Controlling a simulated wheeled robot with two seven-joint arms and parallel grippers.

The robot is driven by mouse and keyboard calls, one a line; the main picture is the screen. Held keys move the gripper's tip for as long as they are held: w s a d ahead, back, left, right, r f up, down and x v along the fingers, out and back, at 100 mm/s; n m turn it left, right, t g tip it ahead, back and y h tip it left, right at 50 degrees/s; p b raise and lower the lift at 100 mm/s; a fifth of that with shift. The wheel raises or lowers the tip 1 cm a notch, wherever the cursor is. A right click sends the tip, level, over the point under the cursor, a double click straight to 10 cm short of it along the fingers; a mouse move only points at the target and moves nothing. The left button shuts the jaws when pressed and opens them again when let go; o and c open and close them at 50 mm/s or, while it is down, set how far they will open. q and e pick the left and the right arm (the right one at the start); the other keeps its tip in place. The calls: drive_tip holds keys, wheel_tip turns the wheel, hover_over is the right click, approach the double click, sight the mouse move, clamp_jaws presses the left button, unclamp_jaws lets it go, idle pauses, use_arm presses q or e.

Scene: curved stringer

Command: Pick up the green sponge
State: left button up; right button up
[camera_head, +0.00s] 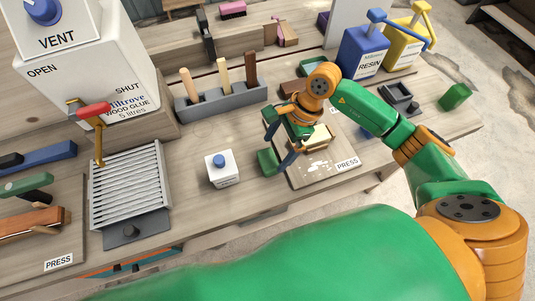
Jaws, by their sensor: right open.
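A green block that looks like the green sponge (455,96) rests at the right end of the bench, near its edge. My right gripper (279,150) is open above the left side of the right-hand press board (325,174), well to the left of that block. A smaller green piece (267,161) shows beside the gripper's fingers; I cannot tell whether it is part of the gripper or a separate thing. The gripper and wrist partly hide the pale block on the press board. My left gripper is not in view.
Blue resin (364,53) and yellow (404,45) pump containers stand at the back right, near a dark tray (399,98). My right arm crosses the right side.

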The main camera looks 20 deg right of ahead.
sight(268, 159)
drive_tip(key=shift+s+a+f+p, duration=0.45)
drive_tip(key=shift+a+p, duration=0.1)
drive_tip(key=shift+a, duration=0.1)
drive_tip(key=x, duration=0.3)
drive_tip(key=shift+w, duration=0.2)
drive_tip(key=shift+w+f, duration=0.15)
drive_tip(key=shift+f, duration=0.05)
drive_tip(key=shift+r, duration=0.1)
drive_tip(key=c, duration=0.9)
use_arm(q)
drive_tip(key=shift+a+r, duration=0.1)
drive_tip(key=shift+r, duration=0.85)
use_arm(e)
drive_tip(key=shift+c, duration=1)
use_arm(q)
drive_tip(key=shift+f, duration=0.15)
use_arm(e)
drive_tip(key=shift+r, duration=0.1)
